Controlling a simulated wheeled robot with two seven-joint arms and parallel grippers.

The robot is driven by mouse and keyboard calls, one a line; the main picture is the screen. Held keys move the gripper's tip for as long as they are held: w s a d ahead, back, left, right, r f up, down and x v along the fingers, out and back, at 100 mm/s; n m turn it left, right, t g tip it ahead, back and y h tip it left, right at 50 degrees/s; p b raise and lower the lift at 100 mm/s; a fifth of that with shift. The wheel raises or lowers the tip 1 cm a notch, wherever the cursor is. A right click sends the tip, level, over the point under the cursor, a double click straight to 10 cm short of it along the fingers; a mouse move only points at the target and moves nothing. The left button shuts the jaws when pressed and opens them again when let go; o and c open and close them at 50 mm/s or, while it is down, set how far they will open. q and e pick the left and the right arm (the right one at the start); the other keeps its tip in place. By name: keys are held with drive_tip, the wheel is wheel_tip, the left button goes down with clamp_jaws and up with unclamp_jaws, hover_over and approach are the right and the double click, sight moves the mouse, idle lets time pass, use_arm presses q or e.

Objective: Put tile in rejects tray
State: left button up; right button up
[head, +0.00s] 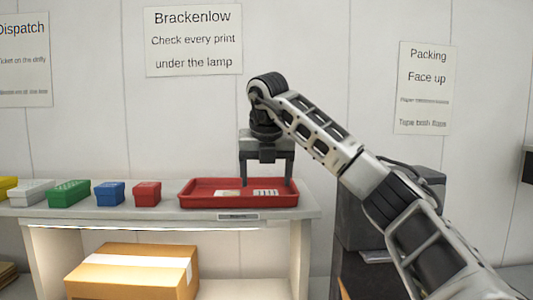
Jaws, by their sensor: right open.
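A red tray (190,202) stands on the right part of the shelf top; its label is too small to read. In it lie a flat beige piece (228,193) and a pale tile with dark marks (265,192). My right gripper (265,182) points down over the tray, open, its two fingers apart with the marked tile below and between them. I cannot tell whether the fingertips touch the tray. Nothing shows held between the fingers. My left gripper is not in view.
Blue (110,193) and small red (147,194) boxes stand left of the tray, with green (69,193), white (31,192) and yellow (6,187) boxes further left. A taped cardboard box (133,276) sits below the shelf top (165,213).

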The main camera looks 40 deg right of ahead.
drive_tip(key=v, duration=0.9)
idle(0.4)
